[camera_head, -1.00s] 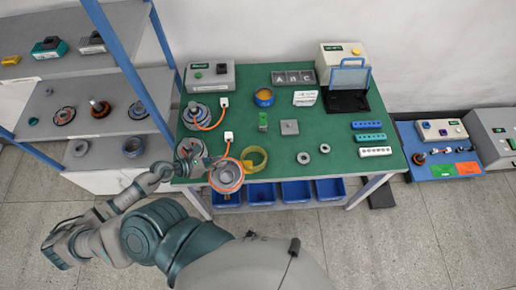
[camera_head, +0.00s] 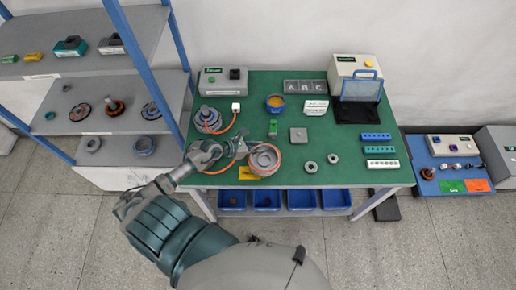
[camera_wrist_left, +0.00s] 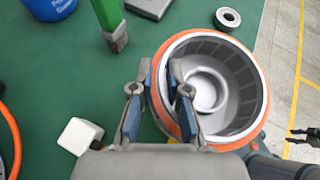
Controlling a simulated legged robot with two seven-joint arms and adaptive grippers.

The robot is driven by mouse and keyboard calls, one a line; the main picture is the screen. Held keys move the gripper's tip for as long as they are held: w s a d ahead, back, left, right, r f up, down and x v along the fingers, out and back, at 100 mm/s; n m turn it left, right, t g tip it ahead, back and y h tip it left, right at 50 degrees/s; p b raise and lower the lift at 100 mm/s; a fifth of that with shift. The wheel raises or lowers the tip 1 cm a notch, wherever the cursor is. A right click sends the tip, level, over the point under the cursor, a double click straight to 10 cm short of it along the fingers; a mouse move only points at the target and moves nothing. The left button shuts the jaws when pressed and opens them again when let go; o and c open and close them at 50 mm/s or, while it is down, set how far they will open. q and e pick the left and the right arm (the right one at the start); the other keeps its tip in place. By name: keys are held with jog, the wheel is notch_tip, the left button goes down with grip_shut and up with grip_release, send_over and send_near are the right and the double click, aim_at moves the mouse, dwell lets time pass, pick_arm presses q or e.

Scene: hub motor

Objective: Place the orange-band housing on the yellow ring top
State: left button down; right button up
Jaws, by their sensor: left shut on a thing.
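The orange-band housing (camera_head: 265,160) is a grey, open-topped round part near the table's front edge. In the left wrist view the housing (camera_wrist_left: 225,75) shows its hollow inside and orange rim. My left gripper (camera_head: 241,148) is shut on its wall; in the left wrist view the gripper (camera_wrist_left: 158,98) has one finger inside the rim and one outside. The yellow ring (camera_head: 246,173) is mostly hidden under the housing, with a yellow part showing at its left front. I cannot tell whether housing and ring touch or are centred.
An orange cable (camera_head: 220,170) with a white plug runs left of the housing. Blue bins (camera_head: 268,200) hang below.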

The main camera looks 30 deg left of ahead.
pick_arm(q)
jog(key=shift+a+f, duration=0.15)
jog(key=shift+f, duration=0.45)
jog(key=shift+a+f, duration=0.25)
jog(key=shift+a, duration=0.05)
jog(key=shift+a+f, duration=0.1)
jog(key=shift+a, duration=0.3)
jog(key=c, duration=1.2)
grip_release()
jog(key=shift+s+f, duration=0.1)
jog(key=shift+c, duration=0.2)
jog(key=shift+o, duration=0.4)
jog(key=shift+d+r, duration=0.2)
jog(key=shift+d, duration=0.35)
jog(key=shift+s+r, duration=0.1)
jog(key=shift+s, duration=0.05)
jog(key=v, duration=0.5)
jog(key=shift+a+f, duration=0.2)
jog(key=v, duration=0.6)
jog(key=shift+s+a+r+b, duration=0.2)
jog(key=shift+a+r+b, duration=0.05)
jog(key=shift+b, duration=0.1)
pick_arm(e)
jog(key=shift+s+a+f, duration=0.1)
jog(key=shift+a+f, duration=0.05)
jog(key=shift+f, duration=0.2)
